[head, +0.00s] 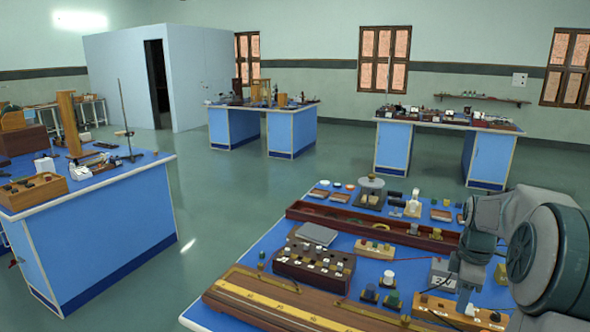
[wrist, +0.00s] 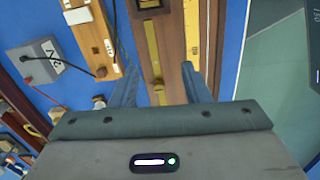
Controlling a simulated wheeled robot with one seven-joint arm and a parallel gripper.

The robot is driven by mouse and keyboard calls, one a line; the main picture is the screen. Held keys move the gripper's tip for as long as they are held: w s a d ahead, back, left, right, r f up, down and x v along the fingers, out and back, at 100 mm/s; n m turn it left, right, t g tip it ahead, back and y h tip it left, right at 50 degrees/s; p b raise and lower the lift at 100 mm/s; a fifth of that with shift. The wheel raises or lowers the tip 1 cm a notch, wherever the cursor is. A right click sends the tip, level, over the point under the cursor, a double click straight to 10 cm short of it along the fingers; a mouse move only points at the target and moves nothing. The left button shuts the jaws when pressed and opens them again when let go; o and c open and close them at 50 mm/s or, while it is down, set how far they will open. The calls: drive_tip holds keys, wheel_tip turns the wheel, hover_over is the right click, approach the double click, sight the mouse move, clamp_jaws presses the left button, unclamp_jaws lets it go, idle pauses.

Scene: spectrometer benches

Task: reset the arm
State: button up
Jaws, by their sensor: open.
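My arm reaches in from the right edge of the head view, its grey links bent over the near bench. My gripper (head: 464,297) points down there, in front of the bench's right part. In the wrist view my gripper (wrist: 158,82) has its two blue-grey fingers spread well apart. Between and beyond them lies a long wooden board with a brass strip (wrist: 152,45). Nothing is held between the fingers. Whether the fingertips touch anything below cannot be told.
The near blue bench (head: 262,240) is crowded. It bears a long wooden board with a yellow scale (head: 275,305), a dark socketed box (head: 313,262), a grey meter box (wrist: 36,62) and a wooden terminal block (wrist: 92,35). Open floor (head: 190,270) lies left of it.

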drive_tip(key=s+a+r+m+t, duration=0.1)
drive_tip(key=s+a+r+m, duration=0.2)
drive_tip(key=a, duration=0.5)
drive_tip(key=s+a+r+m, duration=0.1)
drive_tip(key=s+a+m, duration=0.1)
drive_tip(key=s+a, duration=0.35)
drive_tip(key=s+a+f+m+t, duration=0.1)
drive_tip(key=s+a+f+m, duration=0.1)
drive_tip(key=s+a+m, duration=0.5)
drive_tip(key=s+a, duration=0.3)
drive_tip(key=s, duration=0.1)
drive_tip(key=shift+s+t, duration=0.3)
drive_tip(key=shift+t, duration=0.1)
drive_tip(key=shift+c, duration=0.7)
drive_tip(key=shift+d, duration=0.1)
